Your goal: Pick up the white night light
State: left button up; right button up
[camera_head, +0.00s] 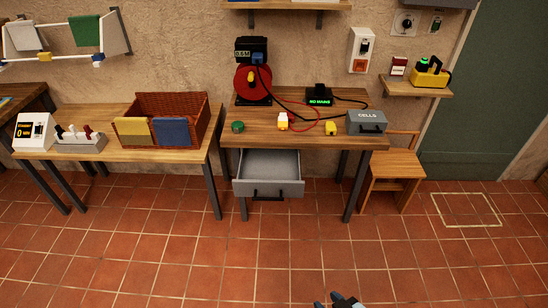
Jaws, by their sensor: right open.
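A small white object with a warm orange patch (283,121), which looks like the white night light, stands on the middle wooden table (240,140) near its front edge. A thin red wire curves close beside it; I cannot tell if they touch. My right gripper (341,301) shows only as dark tips at the bottom edge. It is open and empty, over the floor, well short of the table. My left gripper is out of view.
A yellow object (331,128), a green round object (237,126) and a grey CELLS box (367,122) share the table. A red reel (252,84) stands behind. A grey drawer (268,175) hangs open below. A wooden chair (393,170) stands right; the floor ahead is clear.

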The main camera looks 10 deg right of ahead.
aim_at(283, 122)
jog(key=i+j+z, duration=0.35)
jog(key=i+j, duration=0.45)
jog(key=i, duration=0.3)
jog(key=i+j+z, duration=0.4)
jog(key=i+j, duration=0.65)
